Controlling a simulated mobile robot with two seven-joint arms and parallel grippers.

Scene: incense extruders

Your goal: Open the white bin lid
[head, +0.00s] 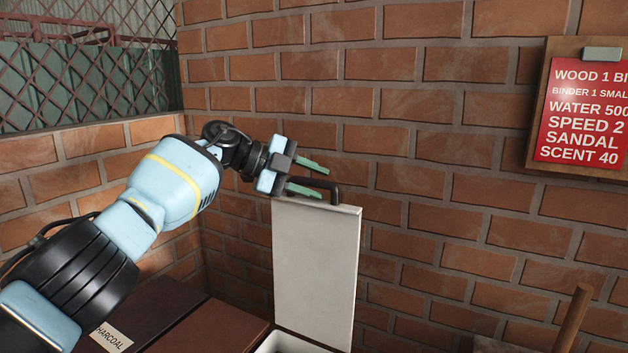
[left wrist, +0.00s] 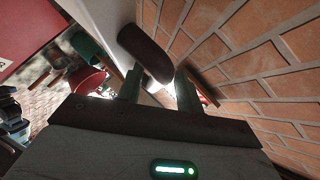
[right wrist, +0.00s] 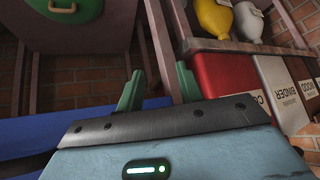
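The white bin lid (head: 315,265) stands upright, raised from the white bin (head: 268,346), whose rim shows at the bottom of the head view. A dark bar handle (head: 334,190) is at the lid's top edge. My left gripper (head: 319,179) is beside the handle, its green fingers spread apart. In the left wrist view the dark handle (left wrist: 145,52) lies beyond and partly between the parted fingertips (left wrist: 158,84); I cannot tell whether they touch it. My right gripper (right wrist: 158,88) is open and empty, and is out of the head view.
A brick wall (head: 430,150) stands close behind the lid. A dark bin labelled charcoal (head: 140,315) is left of the white bin. A red recipe sign (head: 583,112) hangs at right. The right wrist view shows a red bin (right wrist: 228,78) and a shelf with a yellow jar (right wrist: 213,18).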

